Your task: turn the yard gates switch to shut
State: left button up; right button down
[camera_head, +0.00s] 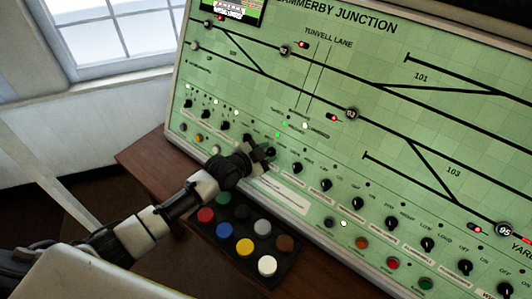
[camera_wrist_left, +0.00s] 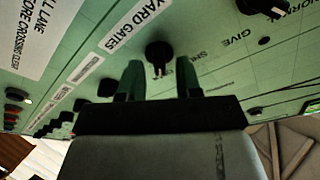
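The yard gates switch is a black round knob (camera_wrist_left: 158,50) with a pale pointer mark. In the left wrist view it sits beside the printed label "YARD GATES" (camera_wrist_left: 130,22); its mark points toward the bottom of that picture. A partly hidden label starting "SH" is to its right. My left gripper (camera_wrist_left: 159,78) is open, its two dark fingers apart, with the knob lying between and just beyond their tips. I cannot tell whether they touch it. In the head view my left gripper (camera_head: 263,153) is at the green panel and hides much of the switch. My right gripper is not in view.
The green sloping panel (camera_head: 330,75) carries a track diagram and a row of similar black knobs, including a close neighbour (camera_head: 296,168). Below my gripper, a dark tray (camera_head: 225,256) holds several coloured round caps on the wooden desk (camera_head: 150,165). A window is at the upper left.

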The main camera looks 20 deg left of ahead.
pick_arm(q)
grip_shut()
jog(key=shift+n, duration=0.3)
jog(key=n+p, duration=0.2)
jog(key=n, duration=0.1)
jog(key=shift+r+n+t+y, duration=0.15)
jog(key=shift+n+t+y, duration=0.15)
jog(key=shift+n, duration=0.1)
jog(key=n+p, duration=0.1)
jog(key=n, duration=0.2)
jog(key=shift+y, duration=0.3)
jog(key=n+y+p, duration=0.1)
jog(key=n+p, duration=0.1)
jog(key=n, duration=0.2)
jog(key=shift+a+n+t+p, duration=0.15)
jog(key=shift+n+t+p, duration=0.15)
jog(key=shift+n+p, duration=0.1)
jog(key=shift+n+y+p, duration=0.3)
jog(key=shift+n+p, duration=0.4)
jog(key=shift+n, duration=0.8)
